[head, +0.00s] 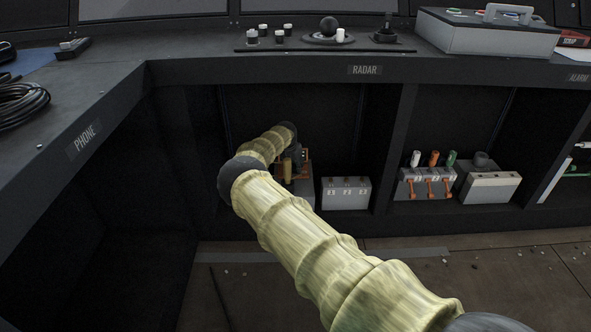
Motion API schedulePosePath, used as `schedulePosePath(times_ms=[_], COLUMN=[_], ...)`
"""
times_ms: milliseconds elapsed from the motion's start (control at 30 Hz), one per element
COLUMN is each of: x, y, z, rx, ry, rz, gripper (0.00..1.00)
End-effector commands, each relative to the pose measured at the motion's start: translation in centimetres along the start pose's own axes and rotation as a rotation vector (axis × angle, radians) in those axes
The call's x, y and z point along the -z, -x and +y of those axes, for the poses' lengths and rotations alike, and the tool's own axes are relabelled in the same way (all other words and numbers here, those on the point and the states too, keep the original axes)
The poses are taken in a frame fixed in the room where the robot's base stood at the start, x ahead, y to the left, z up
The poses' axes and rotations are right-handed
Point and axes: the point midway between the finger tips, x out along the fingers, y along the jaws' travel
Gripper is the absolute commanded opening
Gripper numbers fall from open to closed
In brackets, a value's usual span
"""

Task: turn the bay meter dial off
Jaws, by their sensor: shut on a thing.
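My gripper (295,170) is inside the open bay below the RADAR label, at the end of my tan arm. It is down at a small grey unit (303,197) with orange parts, standing on the bay floor. The gripper looks shut at the front of this unit, on what I take to be the bay meter dial. My arm and gripper hide the dial, so its face and setting cannot be read.
A grey box (346,193) with marked sockets stands just right of the unit. In the right bay are a box with orange levers (427,183) and another grey box (488,186). The console edge (290,68) overhangs the bays. The floor in front (240,285) holds small debris.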

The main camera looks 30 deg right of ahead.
Motion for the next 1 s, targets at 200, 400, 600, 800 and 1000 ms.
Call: schedulePosePath(times_ms=[200, 400, 600, 800, 1000], x=[0.14, 0.13, 0.03, -0.01, -0.11], y=[-0.51, -0.52, -0.46, -0.31, -0.15], z=[0.12, 0.15, 0.17, 0.26, 0.23], rx=[0.070, 0.134, 0.189, 0.227, 0.249], ry=[-0.166, -0.319, -0.453, -0.548, -0.600], rz=[-0.002, -0.001, -0.001, 0.000, 0.000], gripper=[0.06, 0.06, 0.06, 0.06, 0.06])
